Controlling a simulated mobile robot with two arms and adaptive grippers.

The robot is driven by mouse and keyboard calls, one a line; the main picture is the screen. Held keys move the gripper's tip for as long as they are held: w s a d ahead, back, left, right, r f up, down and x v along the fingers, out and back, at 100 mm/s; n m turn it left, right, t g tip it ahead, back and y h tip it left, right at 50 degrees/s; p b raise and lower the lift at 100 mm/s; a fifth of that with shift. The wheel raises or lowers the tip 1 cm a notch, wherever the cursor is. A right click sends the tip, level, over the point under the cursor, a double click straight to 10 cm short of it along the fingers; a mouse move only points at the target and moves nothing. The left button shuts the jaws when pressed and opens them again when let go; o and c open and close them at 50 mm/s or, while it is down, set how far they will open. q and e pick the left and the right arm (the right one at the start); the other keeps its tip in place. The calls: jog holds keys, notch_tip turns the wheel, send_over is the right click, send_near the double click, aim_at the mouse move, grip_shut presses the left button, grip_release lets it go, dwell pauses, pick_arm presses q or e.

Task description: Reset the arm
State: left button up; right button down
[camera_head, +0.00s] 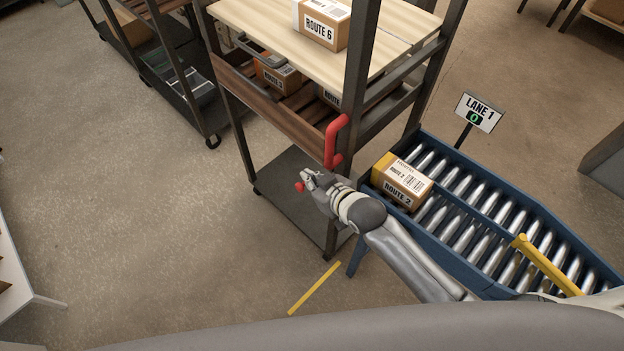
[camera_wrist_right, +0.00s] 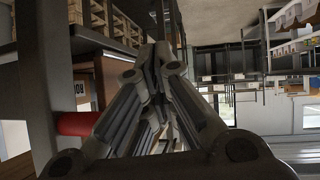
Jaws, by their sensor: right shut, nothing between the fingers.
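My right arm reaches in from the lower right of the head view. Its gripper (camera_head: 306,181) is shut and empty, beside the front post of the shelf cart and just below the red handle (camera_head: 335,140). In the right wrist view the shut fingers (camera_wrist_right: 158,65) fill the middle, with the red handle (camera_wrist_right: 78,124) close on their left. I cannot tell whether the gripper touches the handle. My left gripper is not in view.
The cart's wooden top (camera_head: 276,22) bears a Route 6 box (camera_head: 321,24); its open drawer (camera_head: 281,110) holds boxes. A Route 2 box (camera_head: 402,183) sits on the blue roller conveyor (camera_head: 484,225) beside my arm. A Lane 1 sign (camera_head: 479,112) stands behind.

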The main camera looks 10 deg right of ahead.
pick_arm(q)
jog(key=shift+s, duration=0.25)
pick_arm(e)
jog(key=shift+r, duration=0.1)
jog(key=shift+s, duration=0.1)
